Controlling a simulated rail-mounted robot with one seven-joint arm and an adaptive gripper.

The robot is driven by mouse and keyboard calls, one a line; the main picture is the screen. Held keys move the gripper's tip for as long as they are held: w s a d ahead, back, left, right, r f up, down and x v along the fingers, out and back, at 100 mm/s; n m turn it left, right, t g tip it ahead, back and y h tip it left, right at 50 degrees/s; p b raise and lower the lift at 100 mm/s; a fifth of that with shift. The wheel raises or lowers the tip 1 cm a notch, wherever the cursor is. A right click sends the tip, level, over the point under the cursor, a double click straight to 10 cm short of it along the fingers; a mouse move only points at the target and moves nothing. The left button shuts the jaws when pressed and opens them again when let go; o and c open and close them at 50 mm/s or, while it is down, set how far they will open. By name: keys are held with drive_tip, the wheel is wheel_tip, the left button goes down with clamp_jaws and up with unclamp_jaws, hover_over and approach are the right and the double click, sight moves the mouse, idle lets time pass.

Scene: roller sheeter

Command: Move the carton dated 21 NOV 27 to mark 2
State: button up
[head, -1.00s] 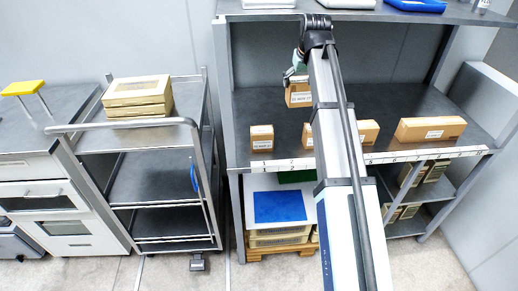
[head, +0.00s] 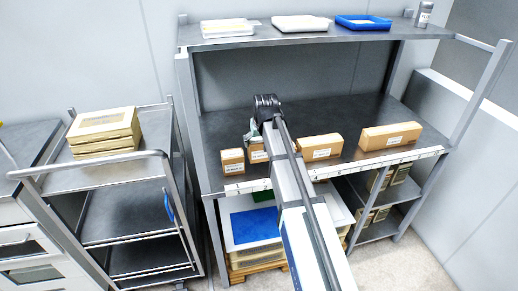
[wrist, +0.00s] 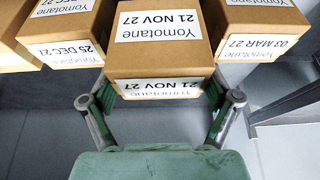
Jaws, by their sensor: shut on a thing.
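The carton dated 21 NOV 27 (wrist: 165,55) is a brown box with white labels, in the middle of the wrist view. My gripper (wrist: 161,97) is shut on it, one finger on each side. In the head view my gripper (head: 252,132) is partly hidden by my arm, over a carton (head: 257,153) that appears to be the held one. I cannot tell whether it touches the shelf. A white numbered strip (head: 370,165) runs along the shelf's front edge; mark 2 is hard to make out there.
In the wrist view a 25 DEC carton (wrist: 68,30) is left of the held one and a 03 MAR 27 carton (wrist: 255,30) right. The head view shows cartons at left (head: 232,161), middle (head: 320,147) and right (head: 391,137). An upper shelf (head: 250,35) overhangs them.

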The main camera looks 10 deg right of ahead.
sight(259, 150)
drive_tip(key=shift+f+p, duration=0.4)
drive_tip(key=shift+f, duration=1.75)
drive_tip(key=shift+f, duration=0.1)
drive_tip(key=o, duration=1)
drive_tip(key=b+v, duration=0.2)
drive_tip(key=v, duration=1)
